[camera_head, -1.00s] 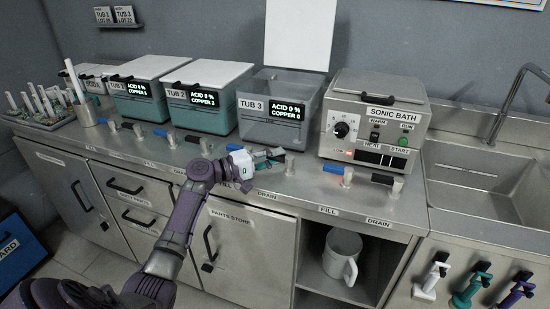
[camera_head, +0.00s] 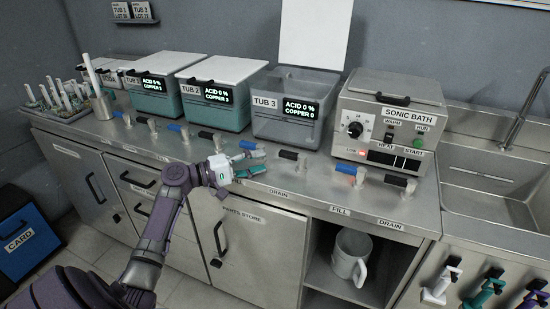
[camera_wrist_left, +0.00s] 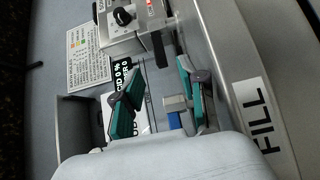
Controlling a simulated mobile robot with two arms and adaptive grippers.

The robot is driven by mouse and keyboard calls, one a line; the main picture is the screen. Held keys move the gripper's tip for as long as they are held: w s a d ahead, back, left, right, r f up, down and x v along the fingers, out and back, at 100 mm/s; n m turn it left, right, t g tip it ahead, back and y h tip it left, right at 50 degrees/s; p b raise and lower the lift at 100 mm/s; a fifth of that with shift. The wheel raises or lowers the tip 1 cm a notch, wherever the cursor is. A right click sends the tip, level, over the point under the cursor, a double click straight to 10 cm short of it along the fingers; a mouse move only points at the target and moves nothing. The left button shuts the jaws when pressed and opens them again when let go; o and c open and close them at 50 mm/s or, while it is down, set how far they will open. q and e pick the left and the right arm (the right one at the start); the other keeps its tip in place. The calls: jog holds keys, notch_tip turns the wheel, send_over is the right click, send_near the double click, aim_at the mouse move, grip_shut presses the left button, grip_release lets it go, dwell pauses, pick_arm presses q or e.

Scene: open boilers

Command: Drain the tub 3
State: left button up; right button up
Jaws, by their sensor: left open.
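Tub 3 (camera_head: 268,124) is a grey, see-through tub with its white lid (camera_head: 315,30) raised. Its display (camera_head: 301,108) reads acid 0 % and copper 0. No teal liquid shows in it; I cannot tell whether it holds clear liquid. In front stand a blue-handled fill valve (camera_head: 247,145) and a black-handled drain valve (camera_head: 288,155). My left gripper (camera_head: 254,163) is open and empty, just left of the drain valve and apart from it. In the left wrist view, a blue handle (camera_wrist_left: 174,120) shows between its teal fingers (camera_wrist_left: 163,100). My right gripper is not in view.
Tub 2 (camera_head: 228,117) and another teal tub (camera_head: 162,103) stand to the left, lids shut. The sonic bath (camera_head: 384,130) stands to the right, with its own valves in front, then a sink (camera_head: 490,185). A jug (camera_head: 350,255) stands on the open shelf below.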

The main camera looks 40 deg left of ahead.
pick_arm(q)
jog(key=shift+v, duration=1.4)
